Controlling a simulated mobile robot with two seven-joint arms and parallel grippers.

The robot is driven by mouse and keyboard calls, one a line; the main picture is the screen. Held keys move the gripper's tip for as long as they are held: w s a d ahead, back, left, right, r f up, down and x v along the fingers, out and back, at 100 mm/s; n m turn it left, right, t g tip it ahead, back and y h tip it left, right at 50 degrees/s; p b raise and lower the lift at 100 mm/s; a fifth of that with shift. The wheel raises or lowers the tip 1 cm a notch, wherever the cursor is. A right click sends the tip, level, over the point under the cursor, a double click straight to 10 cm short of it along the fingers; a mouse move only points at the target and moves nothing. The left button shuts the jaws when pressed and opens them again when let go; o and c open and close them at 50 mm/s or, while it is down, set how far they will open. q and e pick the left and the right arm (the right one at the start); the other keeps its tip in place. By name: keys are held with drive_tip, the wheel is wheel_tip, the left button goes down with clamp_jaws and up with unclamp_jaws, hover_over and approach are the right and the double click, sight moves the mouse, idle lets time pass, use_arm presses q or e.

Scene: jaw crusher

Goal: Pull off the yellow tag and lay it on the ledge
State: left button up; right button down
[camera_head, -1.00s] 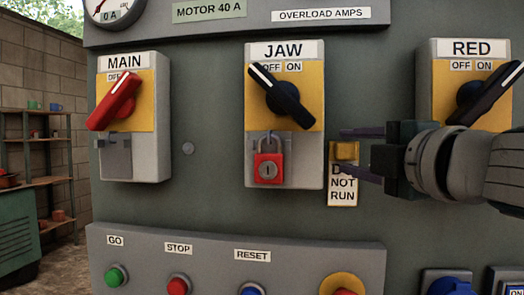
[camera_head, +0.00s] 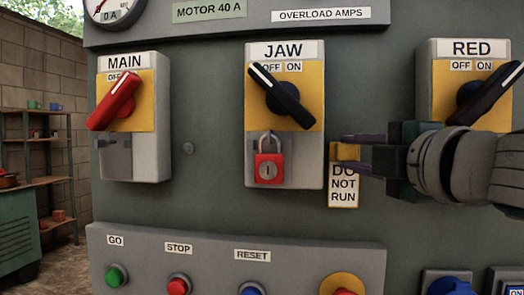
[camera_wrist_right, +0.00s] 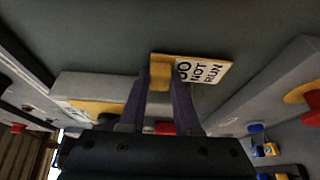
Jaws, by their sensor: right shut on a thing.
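The yellow tag (camera_head: 343,186), with a white face reading DO NOT RUN, hangs upright against the grey panel, just right of the JAW switch box. My right gripper (camera_head: 358,160) comes in from the right and is shut on the yellow block at the tag's top. In the right wrist view the tag (camera_wrist_right: 204,71) shows with its yellow block between my two fingertips (camera_wrist_right: 161,82). Whether the tag still touches the panel cannot be told. The ledge may be the top of the sloped button box (camera_head: 200,238) below. My left gripper is not in view.
The JAW box (camera_head: 310,160) with a black knob and a red padlock (camera_head: 268,168) stands close left of the tag. The RED switch box (camera_head: 440,75) is above my right wrist. The MAIN box (camera_head: 150,155) is far left. Bare panel lies between.

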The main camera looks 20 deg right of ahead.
drive_tip(key=shift+s+a, duration=0.4)
drive_tip(key=shift+s, duration=0.25)
drive_tip(key=shift+s+a, duration=0.4)
drive_tip(key=shift+s, duration=0.3)
drive_tip(key=shift+s+a, duration=0.4)
drive_tip(key=shift+s, duration=0.25)
drive_tip(key=shift+r, duration=0.1)
